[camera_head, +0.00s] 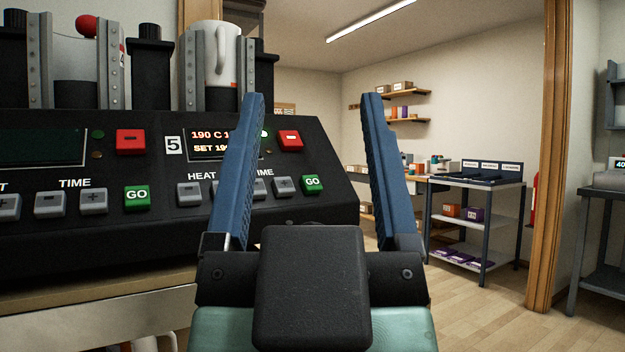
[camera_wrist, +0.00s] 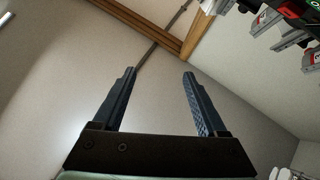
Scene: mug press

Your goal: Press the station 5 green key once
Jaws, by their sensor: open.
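The station 5 green key (camera_head: 313,184), marked GO, is at the lower right of the black control panel (camera_head: 335,205) in the head view. The white "5" label (camera_head: 174,145) is left of that station's lit display (camera_head: 205,143). My gripper (camera_head: 312,97) is open and empty, its blue fingers pointing up in the picture. The green key appears between the fingers in the picture. The left finger hides part of the display and the TIME label. The wrist view shows the open gripper (camera_wrist: 159,73) against wall or ceiling, with part of the panel (camera_wrist: 300,14) at upper right.
Another green GO key (camera_head: 137,196) is on the station to the left. Station 5's red minus key (camera_head: 290,141) is above its green key, with grey keys (camera_head: 189,194) to the left. A white mug (camera_head: 221,52) stands in the press above. A shelved cart (camera_head: 478,222) stands farther right.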

